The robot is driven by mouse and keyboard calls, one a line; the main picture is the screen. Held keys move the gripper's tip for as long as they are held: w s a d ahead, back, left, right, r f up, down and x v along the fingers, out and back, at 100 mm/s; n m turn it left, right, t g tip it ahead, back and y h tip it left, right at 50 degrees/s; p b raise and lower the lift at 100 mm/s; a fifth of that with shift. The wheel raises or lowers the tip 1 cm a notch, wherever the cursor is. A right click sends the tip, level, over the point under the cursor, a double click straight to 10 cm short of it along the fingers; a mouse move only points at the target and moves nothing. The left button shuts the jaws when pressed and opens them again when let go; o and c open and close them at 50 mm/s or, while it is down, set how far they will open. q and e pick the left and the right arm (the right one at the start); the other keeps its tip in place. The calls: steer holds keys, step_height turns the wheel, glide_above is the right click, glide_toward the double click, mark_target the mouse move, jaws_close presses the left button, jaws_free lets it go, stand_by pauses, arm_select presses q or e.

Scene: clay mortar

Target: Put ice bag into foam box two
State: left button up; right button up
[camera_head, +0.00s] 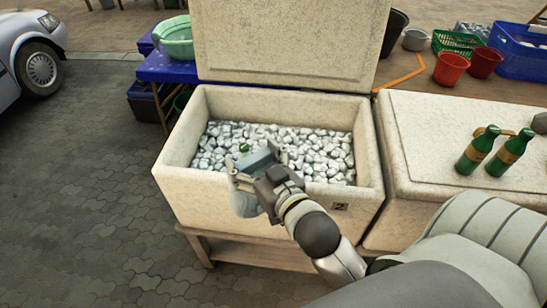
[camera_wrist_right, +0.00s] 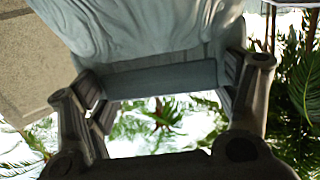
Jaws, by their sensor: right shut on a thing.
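Foam box two (camera_head: 352,195) is a speckled cream box marked "2" on its front, with its lid (camera_head: 290,45) standing open behind. Ice cubes (camera_head: 320,150) fill its inside. My right gripper (camera_head: 252,178) is shut on the pale grey-blue ice bag (camera_head: 243,204) at the box's front wall. The bag's lower part hangs in front of that wall in the head view; the gripper hides part of it. In the right wrist view the ice bag (camera_wrist_right: 150,40) spans the space between the fingers of the gripper (camera_wrist_right: 165,95). My left gripper is not in view.
A closed foam box (camera_head: 440,130) stands at the right with two green bottles (camera_head: 478,150) on its lid. A green item (camera_head: 244,147) lies among the ice. Baskets and red pots (camera_head: 451,68) are behind. Paved ground at the left is clear near the box.

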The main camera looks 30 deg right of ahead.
mark_target(269, 163)
steer(key=d+f, duration=0.1)
steer(key=s+d+f, duration=0.1)
steer(key=d, duration=0.1)
steer(key=shift+d+f, duration=0.1)
steer(key=shift+s+d+f, duration=0.15)
steer(key=shift+d+f, duration=0.05)
steer(key=shift+d, duration=0.45)
steer(key=shift+s+d+f, duration=0.1)
steer(key=shift+d+f, duration=0.05)
steer(key=shift+d, duration=0.45)
steer(key=shift+s+d+r+n+y, duration=0.15)
steer(key=shift+s+d+n+y, duration=0.05)
steer(key=shift+d+n+y, duration=0.75)
steer(key=shift+s+r+n+y, duration=0.1)
steer(key=shift+n+y, duration=0.25)
steer(key=shift+y, duration=0.5)
steer(key=shift+s+r+n+g+y, duration=0.15)
steer(key=shift+n+g+y, duration=0.15)
steer(key=shift+n+y, duration=0.45)
